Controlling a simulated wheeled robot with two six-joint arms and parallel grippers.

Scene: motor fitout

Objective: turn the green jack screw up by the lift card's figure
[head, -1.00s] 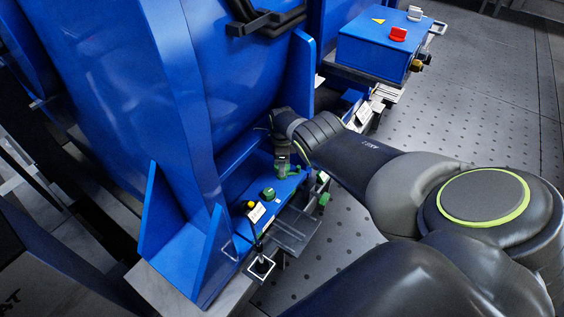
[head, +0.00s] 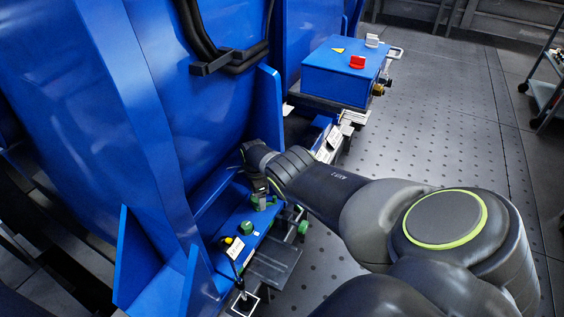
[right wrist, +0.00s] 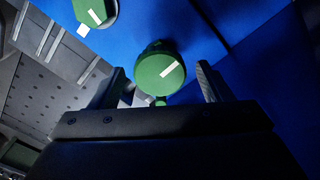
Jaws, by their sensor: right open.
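My right gripper (head: 262,192) is open above a blue ledge at the foot of the large blue housing. In the right wrist view its two fingers (right wrist: 161,76) stand either side of a round green screw head (right wrist: 160,68) with a white line, with a gap on each side. Another green head (right wrist: 95,12) with a white line shows at the top left there. In the head view a green knob (head: 246,228) and a green part (head: 303,228) sit near the gripper. My left gripper is out of view.
A yellow knob (head: 228,241) is beside the card. A blue box (head: 330,78) with a red switch (head: 357,62) stands further back. The tall blue housing (head: 150,130) walls off the left side. The dotted grey floor (head: 430,130) is open at right. A cart (head: 548,95) stands at the far right.

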